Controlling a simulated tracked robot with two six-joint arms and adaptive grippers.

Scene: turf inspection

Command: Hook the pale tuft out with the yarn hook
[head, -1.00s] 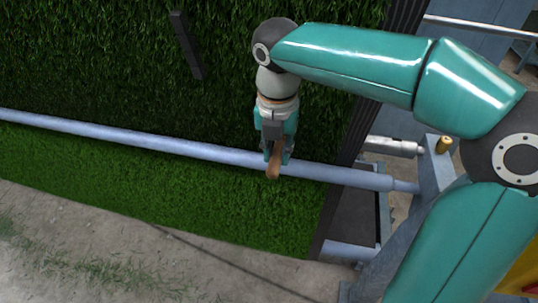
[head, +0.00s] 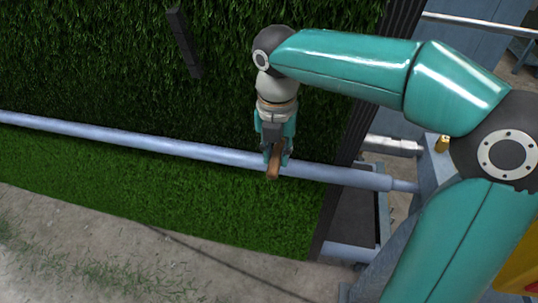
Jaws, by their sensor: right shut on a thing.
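My right gripper (head: 275,157) hangs down from the teal arm, over the grey-blue roller bar that crosses the turf. It is shut on a brown wooden handle (head: 274,171), which looks like that of the yarn hook. The hook's metal end cannot be made out. The dark green turf (head: 110,75) fills the upper left, and brighter turf (head: 170,190) lies below the bar. I cannot pick out a pale tuft in this view. My left gripper is not in view.
The roller bar (head: 130,138) runs from the left edge to a grey frame at the right. A dark flat strip (head: 184,45) lies on the upper turf. A brass-coloured knob (head: 442,144) sits by my arm. Bare ground (head: 120,255) is at the lower left.

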